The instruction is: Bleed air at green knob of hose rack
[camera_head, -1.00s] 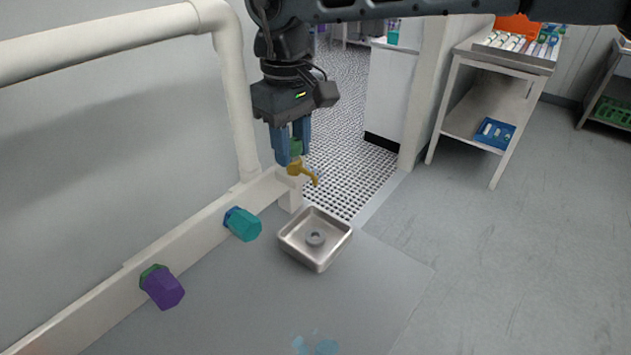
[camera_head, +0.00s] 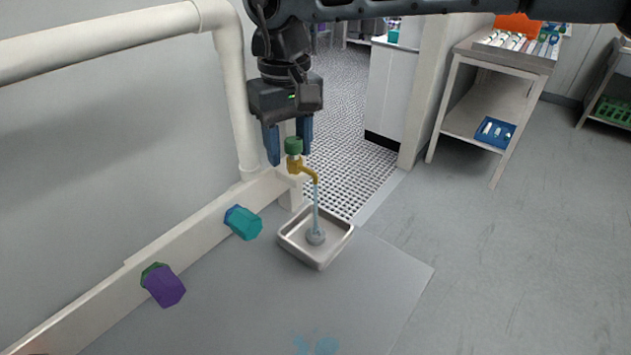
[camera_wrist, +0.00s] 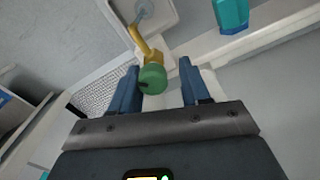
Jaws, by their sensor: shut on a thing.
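The green knob (camera_head: 293,145) sits on top of a brass bleed valve with a spout (camera_head: 309,173) at the end of the white rack rail. My gripper (camera_head: 288,150) is shut on the knob from above, one blue finger on each side. The wrist view also shows the green knob (camera_wrist: 152,78) between the fingertips (camera_wrist: 158,70); exact contact is hard to see there. A thin stream of water (camera_head: 316,205) falls from the spout into a square metal tray (camera_head: 291,243) on the floor.
A teal knob (camera_head: 243,223) and a purple knob (camera_head: 165,286) stick out along the white rail (camera_head: 195,232). A thick white pipe (camera_head: 237,110) rises beside my gripper. A steel cart (camera_head: 510,65) stands at the right. The grey floor (camera_head: 500,260) is open.

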